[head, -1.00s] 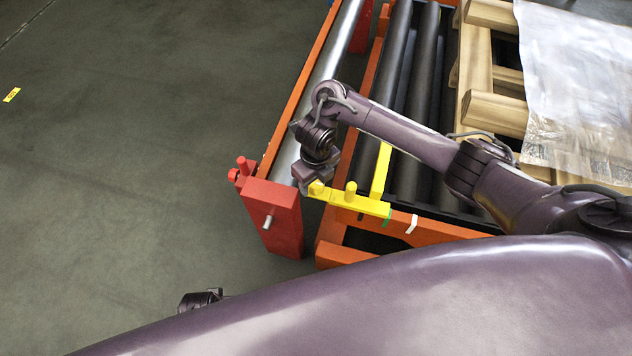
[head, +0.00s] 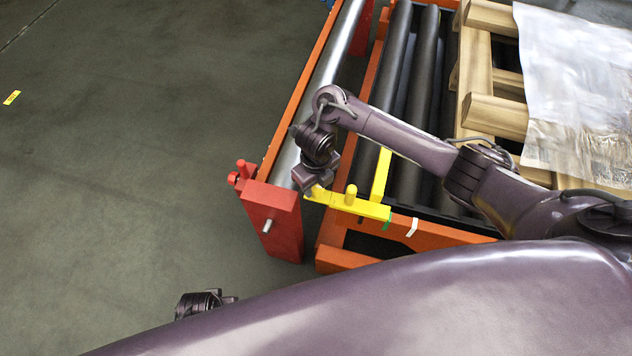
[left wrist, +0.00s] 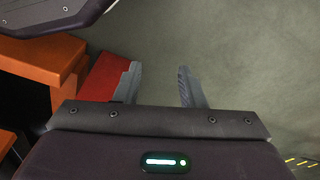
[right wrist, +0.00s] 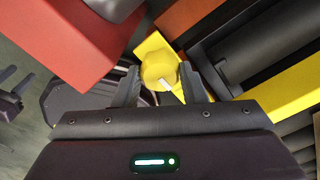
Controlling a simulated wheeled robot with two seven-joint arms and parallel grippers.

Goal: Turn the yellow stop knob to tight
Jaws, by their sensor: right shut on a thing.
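The yellow stop (head: 365,207) lies along the near end of the orange roller frame, with an upright yellow arm and a yellow peg. My right gripper (head: 313,187) is at the stop's left end, reaching down over the yellow knob. In the right wrist view, the yellow knob (right wrist: 157,66) sits between the fingers of my right gripper (right wrist: 160,88), which is shut on it. A small white mark shows on the knob's near side. My left gripper (left wrist: 157,86) is open and empty, low over the floor.
A red post (head: 272,212) of the steel roller lane stands just left of the knob. Green and white marks (head: 412,226) are on the orange frame (head: 440,232). Wooden pallet (head: 490,115) and plastic sheet (head: 575,90) lie right.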

